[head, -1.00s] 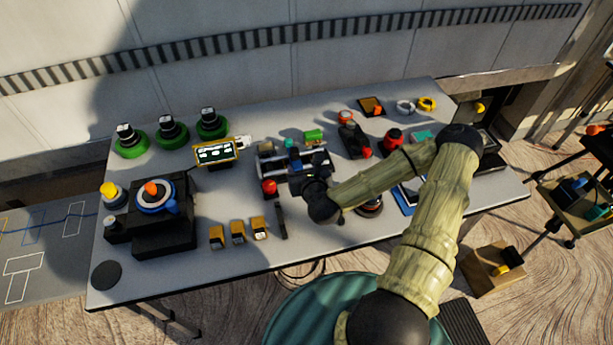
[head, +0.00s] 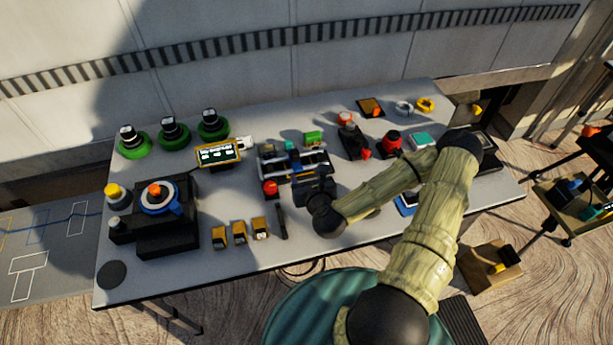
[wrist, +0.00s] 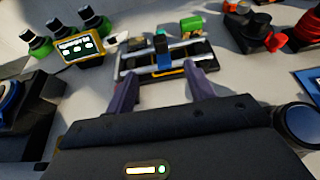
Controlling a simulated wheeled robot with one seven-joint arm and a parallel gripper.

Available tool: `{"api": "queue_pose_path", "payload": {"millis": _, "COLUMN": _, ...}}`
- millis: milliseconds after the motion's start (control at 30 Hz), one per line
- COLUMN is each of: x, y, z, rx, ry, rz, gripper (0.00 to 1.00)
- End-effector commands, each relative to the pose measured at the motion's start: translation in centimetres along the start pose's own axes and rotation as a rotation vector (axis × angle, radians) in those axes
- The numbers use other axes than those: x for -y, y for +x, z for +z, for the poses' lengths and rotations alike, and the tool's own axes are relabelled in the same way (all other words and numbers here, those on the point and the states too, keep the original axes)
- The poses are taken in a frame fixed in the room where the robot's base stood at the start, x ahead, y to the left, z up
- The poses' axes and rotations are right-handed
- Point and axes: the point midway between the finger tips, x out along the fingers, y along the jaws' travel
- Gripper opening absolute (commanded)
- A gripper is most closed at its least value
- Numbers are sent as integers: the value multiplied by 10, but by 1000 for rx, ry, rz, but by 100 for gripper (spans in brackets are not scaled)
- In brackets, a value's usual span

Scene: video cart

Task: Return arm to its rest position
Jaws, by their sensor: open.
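My arm, with tan sleeve-like links and black joints, reaches over the grey table from the lower right in the head view. My gripper (wrist: 163,85) shows in the wrist view with its two purple-grey fingers spread apart and nothing between them. Beyond the fingertips lies a black slider device with two pale rails (wrist: 165,60) and a blue block (wrist: 161,47) on it. In the head view the gripper body (head: 318,190) is just in front of this device, above the table; its fingers are hard to make out there.
The table (head: 190,290) holds a black dial unit (head: 165,230), small yellow-black blocks (head: 239,232), green-based knobs (head: 174,132), a small display (head: 217,153) and red-topped controls (head: 391,142). A cart (head: 578,203) stands at the right.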

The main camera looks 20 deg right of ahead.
Motion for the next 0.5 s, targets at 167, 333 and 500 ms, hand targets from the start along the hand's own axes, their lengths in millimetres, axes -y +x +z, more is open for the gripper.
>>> {"api": "queue_pose_path", "payload": {"millis": 167, "x": 0, "y": 0, "z": 0, "rx": 0, "ry": 0, "rz": 0, "gripper": 54}}
{"api": "queue_pose_path", "payload": {"millis": 333, "x": 0, "y": 0, "z": 0, "rx": 0, "ry": 0, "rz": 0, "gripper": 54}}
{"api": "queue_pose_path", "payload": {"millis": 500, "x": -5, "y": 0, "z": 0, "rx": -7, "ry": -54, "rz": 26, "gripper": 54}}
